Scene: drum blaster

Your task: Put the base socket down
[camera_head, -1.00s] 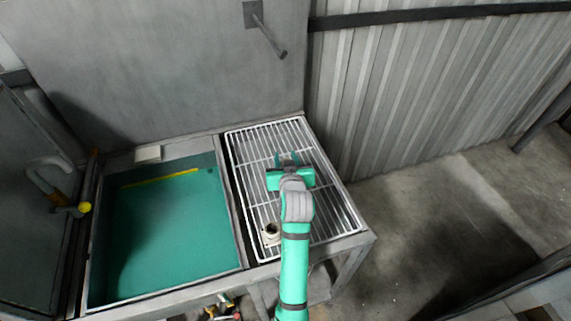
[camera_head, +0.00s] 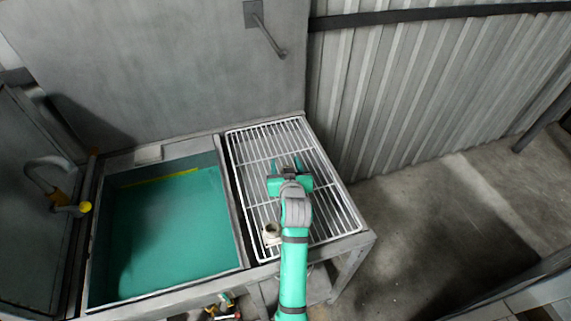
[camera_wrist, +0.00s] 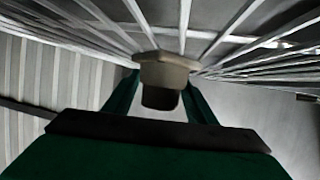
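The base socket, a small grey-brown piece with a wide rim and narrower body (camera_wrist: 165,75), is between my fingers in the wrist view, against the wire rack (camera_head: 318,150). In the head view it is a small dark patch (camera_head: 288,170) at the front of my gripper. My gripper (camera_head: 287,166) is open over the middle of the rack, its green fingers on either side of the socket. In the wrist view the fingers (camera_wrist: 163,98) stand apart from the socket's narrower body. Whether they touch its rim, I cannot tell.
A cream fitting (camera_head: 271,232) stands on the rack's near left corner, beside my arm. A teal-floored basin (camera_head: 165,235) lies left of the rack, with a yellow-ended pipe (camera_head: 84,207) at its left. The rack's far part is clear.

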